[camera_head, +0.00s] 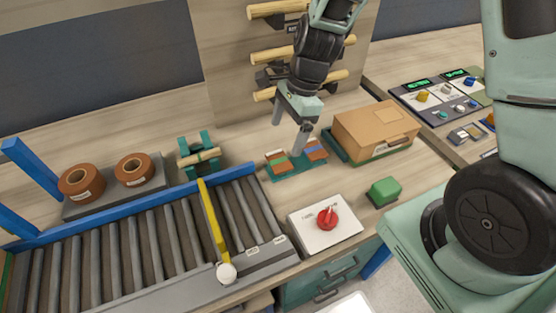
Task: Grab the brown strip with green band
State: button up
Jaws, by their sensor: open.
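The brown strip with a green band (279,163) lies on the left part of a small dark teal tray (285,176). A second brown strip with a blue band (313,150) lies beside it on the right. My gripper (288,138) is open above the tray, pointing down. Nothing shows between the fingers. I cannot tell the exact height of the fingertips above the strips.
A cardboard box (375,128) stands right of the tray. A white panel with a red knob (327,219) and a green block (383,191) are in front. A roller conveyor (130,245) with a yellow bar (212,218) lies left. Pegs with wooden rods (275,53) are behind.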

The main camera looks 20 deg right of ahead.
aim_at(279, 161)
jog(key=shift+d+p+x, duration=0.1)
jog(key=shift+p+x, duration=0.15)
jog(key=shift+x, duration=1.55)
jog(key=shift+d+p+x, duration=0.15)
jog(key=shift+p+x, duration=0.05)
jog(key=shift+x, duration=1.55)
jog(key=shift+s+f, duration=0.1)
jog(key=c, duration=1.1)
jog(key=shift+o, duration=0.2)
notch_tip(279, 161, up, 10)
